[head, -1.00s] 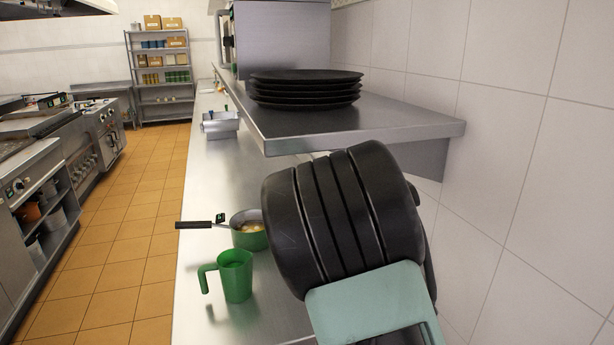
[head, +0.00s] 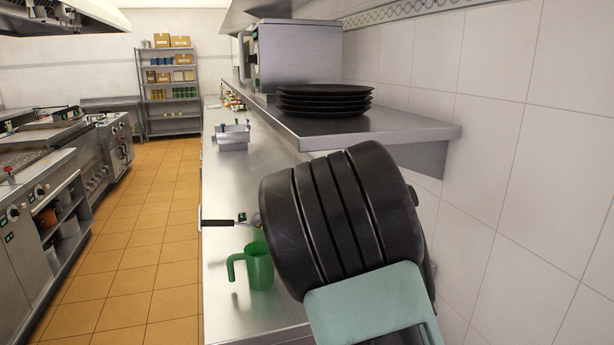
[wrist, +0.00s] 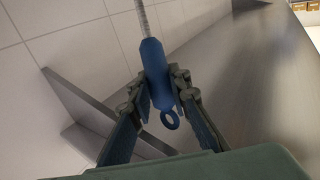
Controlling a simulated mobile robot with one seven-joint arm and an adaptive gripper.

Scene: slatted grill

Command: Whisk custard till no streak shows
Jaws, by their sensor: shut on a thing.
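My gripper (wrist: 162,92) is shut on a blue handle with a ring at its end in the wrist view. A ridged pale shaft runs up from this handle, the whisk's by its look (wrist: 154,62), and leaves the frame at the top, so its far end is out of sight. In the head view my arm hides the gripper and the whisk. A pan's black handle (head: 217,222) sticks out to the left over the counter. The pan's green body is mostly hidden behind my arm, and its contents cannot be made out.
A green jug (head: 259,267) stands on the steel counter (head: 228,180), in front of the pan and close to my arm. Black plates (head: 325,101) are stacked on the wall shelf (head: 390,131) above. A metal container (head: 233,138) stands farther back. The tiled wall bounds the right.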

